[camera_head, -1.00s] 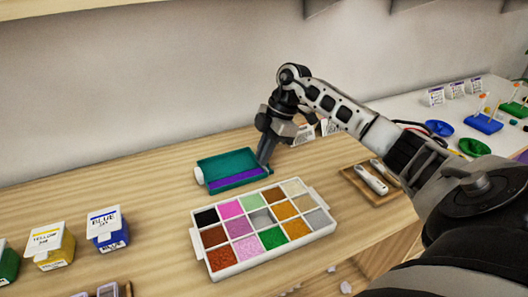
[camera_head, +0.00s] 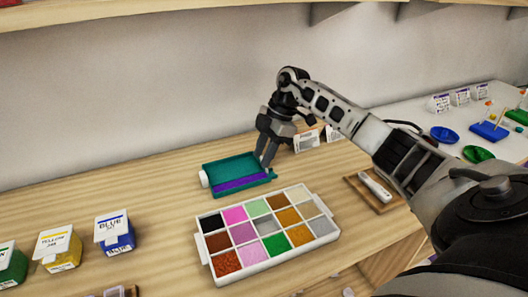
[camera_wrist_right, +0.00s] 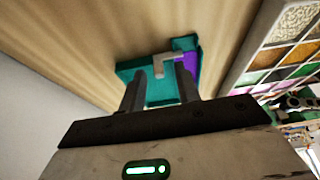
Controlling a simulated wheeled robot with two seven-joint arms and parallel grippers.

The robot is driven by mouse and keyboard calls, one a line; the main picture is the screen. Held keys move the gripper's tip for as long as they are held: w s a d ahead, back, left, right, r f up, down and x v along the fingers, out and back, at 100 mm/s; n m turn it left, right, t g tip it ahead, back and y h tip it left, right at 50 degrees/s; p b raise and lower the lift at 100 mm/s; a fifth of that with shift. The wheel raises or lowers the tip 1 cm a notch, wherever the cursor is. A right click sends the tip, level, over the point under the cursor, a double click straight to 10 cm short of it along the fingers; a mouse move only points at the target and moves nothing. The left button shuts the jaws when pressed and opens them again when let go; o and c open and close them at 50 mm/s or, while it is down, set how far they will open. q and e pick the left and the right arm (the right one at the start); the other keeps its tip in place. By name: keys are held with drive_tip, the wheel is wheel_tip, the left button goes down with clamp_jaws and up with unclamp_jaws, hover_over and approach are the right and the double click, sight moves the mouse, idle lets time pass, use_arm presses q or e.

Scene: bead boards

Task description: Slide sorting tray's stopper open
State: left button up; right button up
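The teal sorting tray (camera_head: 222,168) lies on the wooden table, with a purple strip along its near side and a white round end at its left. My right gripper (camera_head: 267,164) points down at the tray's right end. In the right wrist view, its two fingers (camera_wrist_right: 160,72) are apart over the teal tray (camera_wrist_right: 128,70). A small grey L-shaped piece (camera_wrist_right: 169,58), which may be the stopper, shows between the fingertips. I cannot tell whether a finger touches it. My left gripper is not in view.
A white compartment tray (camera_head: 204,249) of coloured beads sits just in front of the sorting tray. Blue (camera_head: 115,236) and yellow (camera_head: 58,250) boxes stand at the left. A wooden tray (camera_head: 383,206) holding a white tool lies at the right. The table's left middle is clear.

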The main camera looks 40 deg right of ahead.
drive_tip(key=v, duration=1.2)
drive_tip(key=shift+b, duration=0.3)
drive_tip(key=shift+a, duration=0.1)
